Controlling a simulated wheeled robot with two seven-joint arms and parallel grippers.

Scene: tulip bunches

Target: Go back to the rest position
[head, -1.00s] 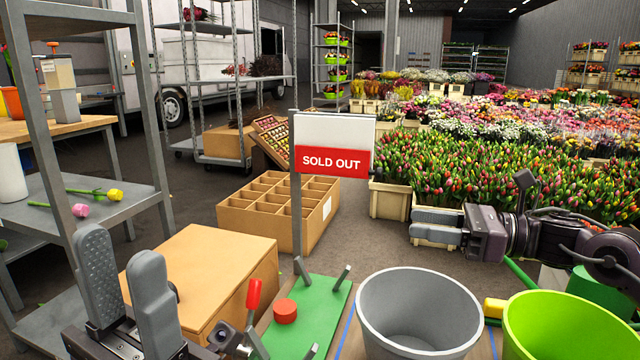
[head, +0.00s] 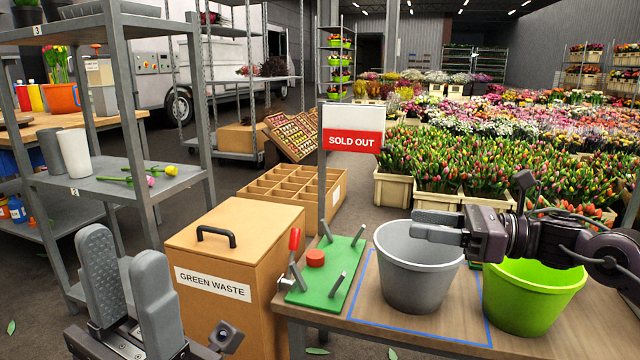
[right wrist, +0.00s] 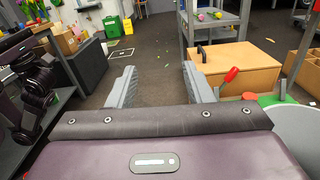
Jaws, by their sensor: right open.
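My left gripper (head: 124,240) is upright at the lower left of the head view. Its two grey fingers stand apart with nothing between them. My right gripper (head: 412,225) comes in from the right and points left, in front of the grey bucket's (head: 418,280) upper part from this viewpoint. In the right wrist view my right gripper (right wrist: 160,76) has its fingers wide apart and empty, with floor visible between them.
A wooden table (head: 362,312) carries the grey bucket, a green bucket (head: 530,300) and a green board (head: 330,280). A green waste box (head: 235,240) stands left of it. A metal shelf (head: 100,192) with two tulips is further left. Floor shows between shelf and box.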

